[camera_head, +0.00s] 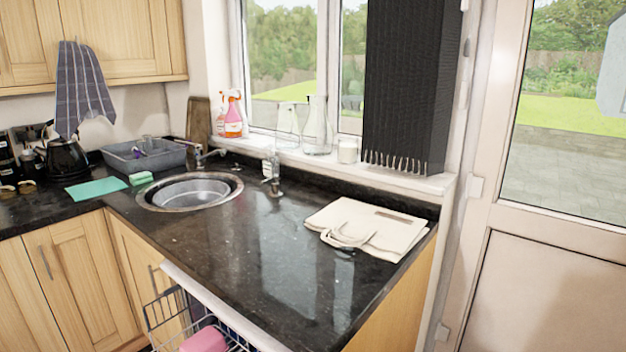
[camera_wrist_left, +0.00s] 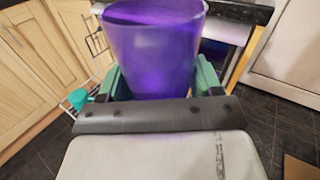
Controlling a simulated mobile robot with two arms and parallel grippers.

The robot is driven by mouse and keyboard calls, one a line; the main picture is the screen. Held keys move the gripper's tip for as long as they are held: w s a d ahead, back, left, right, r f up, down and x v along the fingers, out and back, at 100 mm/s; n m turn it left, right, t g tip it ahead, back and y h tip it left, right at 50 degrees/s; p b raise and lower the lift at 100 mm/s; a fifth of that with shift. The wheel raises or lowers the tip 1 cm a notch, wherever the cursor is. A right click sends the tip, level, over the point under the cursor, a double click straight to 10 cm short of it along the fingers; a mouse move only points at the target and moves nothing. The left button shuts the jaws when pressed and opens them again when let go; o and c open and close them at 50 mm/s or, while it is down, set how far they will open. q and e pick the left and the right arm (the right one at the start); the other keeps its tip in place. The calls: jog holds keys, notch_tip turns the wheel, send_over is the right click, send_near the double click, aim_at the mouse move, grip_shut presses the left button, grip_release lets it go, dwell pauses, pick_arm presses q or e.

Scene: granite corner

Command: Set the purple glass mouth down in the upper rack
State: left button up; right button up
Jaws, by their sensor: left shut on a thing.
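The purple glass (camera_wrist_left: 155,45) fills the top middle of the left wrist view. Its wide end is at the top of the picture, and its narrower end is near the gripper palm. My left gripper (camera_wrist_left: 158,80) is shut on it, with one green finger on each side. The glass and both grippers are out of the head view. A wire rack (camera_head: 165,308) shows at the bottom of the head view below the counter edge, with a pink item (camera_head: 205,341) in it. Most of the rack is cut off, and I cannot tell its level.
The dark counter (camera_head: 250,265) holds a round sink (camera_head: 190,190), a folded cream bag (camera_head: 370,228) and a grey dish tub (camera_head: 145,155). In the wrist view, a teal item (camera_wrist_left: 78,99) sits by white wire at left. Wooden cabinets (camera_wrist_left: 35,55) stand at left; dark floor is open at right.

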pick_arm(q)
jog(key=d, duration=0.1)
jog(key=d+y, duration=0.1)
jog(key=d+n, duration=0.1)
jog(key=shift+w+r+y, duration=0.15)
jog(key=shift+r+y, duration=0.15)
jog(key=shift+r+p, duration=1.15)
jog(key=shift+p, duration=0.05)
jog(key=r+m+p, duration=0.1)
jog(key=m+p, duration=0.1)
jog(key=p, duration=0.2)
jog(key=shift+a+r+m, duration=0.1)
jog(key=shift+m, duration=0.2)
jog(key=m+p, duration=0.7)
jog(key=p, duration=0.1)
jog(key=shift+m, duration=0.4)
jog(key=shift+f+m+p, duration=0.3)
jog(key=shift+m+p, duration=0.05)
jog(key=shift+m, duration=0.15)
jog(key=shift+f+m, duration=0.15)
jog(key=shift+m, duration=0.15)
jog(key=shift+f, duration=0.1)
